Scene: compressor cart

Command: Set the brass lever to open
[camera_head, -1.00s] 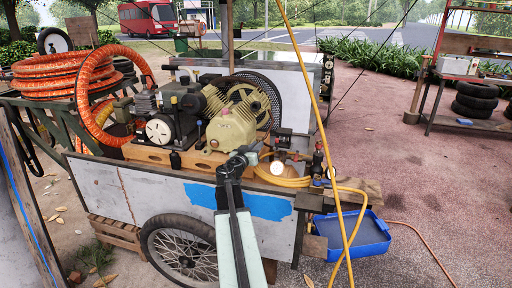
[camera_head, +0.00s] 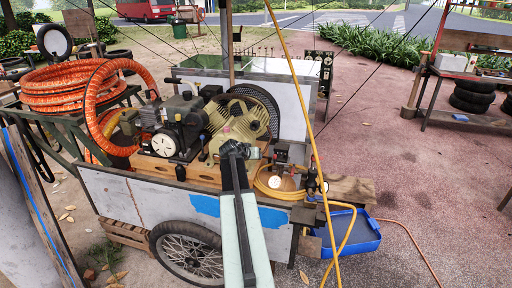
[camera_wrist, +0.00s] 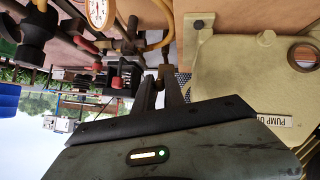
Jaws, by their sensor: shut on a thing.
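My gripper (camera_head: 234,149) reaches over the cart's near edge, in front of the beige compressor pump (camera_head: 238,122). In the wrist view, the two dark fingers (camera_wrist: 163,85) are close together, with a small brownish piece (camera_wrist: 164,71) at their tips. This looks like the brass lever, but most of it is hidden and its setting cannot be read. The beige casting (camera_wrist: 235,70) with a round port and a "PUMP" label is just right of the fingers. In the head view, my gripper covers the lever.
A white gauge (camera_head: 275,182), valves and a coiled yellow hose (camera_head: 283,193) sit right of my gripper. A yellow hose (camera_head: 306,110) crosses the head view upright. Orange hose (camera_head: 65,92) lies at left. A blue tray (camera_head: 346,237) sits at lower right. Open paving (camera_head: 400,160) lies right.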

